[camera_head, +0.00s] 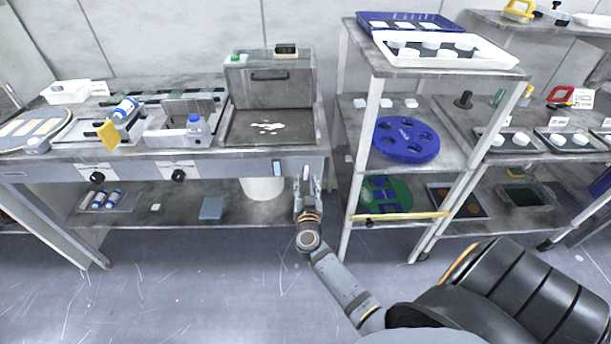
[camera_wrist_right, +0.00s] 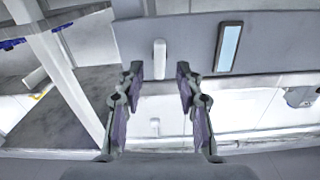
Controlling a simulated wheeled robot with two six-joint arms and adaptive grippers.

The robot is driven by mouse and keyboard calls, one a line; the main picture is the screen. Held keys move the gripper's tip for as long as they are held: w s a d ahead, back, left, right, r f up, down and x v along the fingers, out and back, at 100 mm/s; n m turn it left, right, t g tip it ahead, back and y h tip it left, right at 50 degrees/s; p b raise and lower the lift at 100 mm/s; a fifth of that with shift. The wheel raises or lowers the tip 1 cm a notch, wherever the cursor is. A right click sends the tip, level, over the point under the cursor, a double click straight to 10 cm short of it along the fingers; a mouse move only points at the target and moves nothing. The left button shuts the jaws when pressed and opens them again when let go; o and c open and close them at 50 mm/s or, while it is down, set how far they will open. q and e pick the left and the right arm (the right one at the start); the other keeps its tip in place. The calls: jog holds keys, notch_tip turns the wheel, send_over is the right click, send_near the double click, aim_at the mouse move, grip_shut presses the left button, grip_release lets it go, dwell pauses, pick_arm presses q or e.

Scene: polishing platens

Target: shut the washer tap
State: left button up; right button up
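A small white upright lever, which looks like the washer tap (camera_wrist_right: 159,60), sits on the grey front panel below the wash basin (camera_head: 270,128). In the right wrist view it stands beyond and between the fingertips of my right gripper (camera_wrist_right: 158,80), with clear space on both sides. The gripper is open and holds nothing. In the head view my right gripper (camera_head: 307,172) is at the panel's right end, and its fingers partly cover the tap area. Whether the fingers touch the tap cannot be told. My left gripper is not in view.
A blue display (camera_head: 277,167) is on the panel beside the tap. A white bucket (camera_head: 263,188) stands under the basin. A shelf rack (camera_head: 349,190) with a blue disc (camera_head: 405,139) stands close right of my gripper. Black knobs (camera_head: 178,176) are further left. The floor in front is clear.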

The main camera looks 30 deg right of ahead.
aim_at(306, 175)
jog(key=shift+x, duration=1.55)
jog(key=shift+s, duration=0.1)
grip_shut()
